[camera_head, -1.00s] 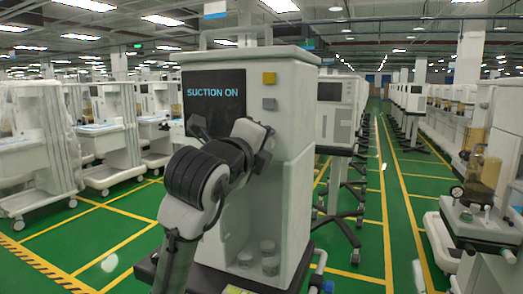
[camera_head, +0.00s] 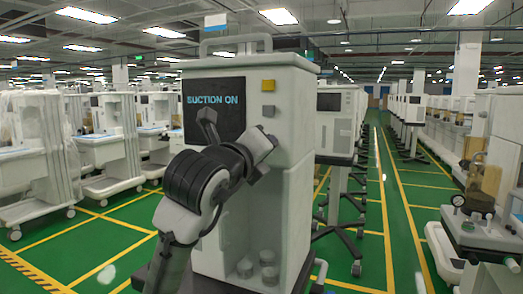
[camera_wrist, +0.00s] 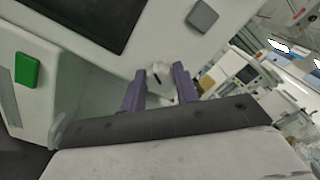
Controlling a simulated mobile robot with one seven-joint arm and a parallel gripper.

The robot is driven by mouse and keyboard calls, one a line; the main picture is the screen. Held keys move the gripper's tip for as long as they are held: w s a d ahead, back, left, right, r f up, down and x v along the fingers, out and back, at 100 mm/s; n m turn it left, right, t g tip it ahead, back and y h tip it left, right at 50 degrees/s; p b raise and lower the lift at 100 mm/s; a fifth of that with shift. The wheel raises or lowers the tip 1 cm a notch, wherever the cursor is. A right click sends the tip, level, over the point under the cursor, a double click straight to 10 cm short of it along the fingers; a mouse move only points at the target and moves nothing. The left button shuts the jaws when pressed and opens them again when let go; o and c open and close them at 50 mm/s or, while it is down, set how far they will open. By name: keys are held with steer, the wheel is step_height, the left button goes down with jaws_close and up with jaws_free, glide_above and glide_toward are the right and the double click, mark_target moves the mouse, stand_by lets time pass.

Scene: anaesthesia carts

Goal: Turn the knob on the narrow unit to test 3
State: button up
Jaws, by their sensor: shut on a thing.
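The narrow unit (camera_head: 292,210) is a tall pale cabinet with a dark screen (camera_head: 222,90) reading "SUCTION ON". To the right of the screen are a yellow square button (camera_head: 268,85) and a grey one (camera_head: 268,111). In the wrist view, my gripper (camera_wrist: 159,82) has its two purple fingers closed around a small pale knob (camera_wrist: 160,72) with a dark mark on it. In the head view my arm covers the knob and the fingertips. I see no readable test label or number near the knob.
Canisters (camera_head: 266,275) stand in the unit's open lower bay. A green square piece (camera_wrist: 27,69) shows at the left of the wrist view. A wheeled cart (camera_head: 340,128) stands behind the unit on the right. Green aisle floor (camera_head: 410,225) lies open further right.

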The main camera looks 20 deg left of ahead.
steer(key=shift+d+f, duration=0.1)
steer(key=o, duration=1)
steer(key=shift+s, duration=0.15)
steer(key=s, duration=0.4)
steer(key=s+b, duration=0.1)
steer(key=s, duration=0.4)
steer(key=s+b, duration=0.1)
steer(key=s, duration=0.3)
steer(key=shift+s+a, duration=0.25)
steer(key=shift+s, duration=0.05)
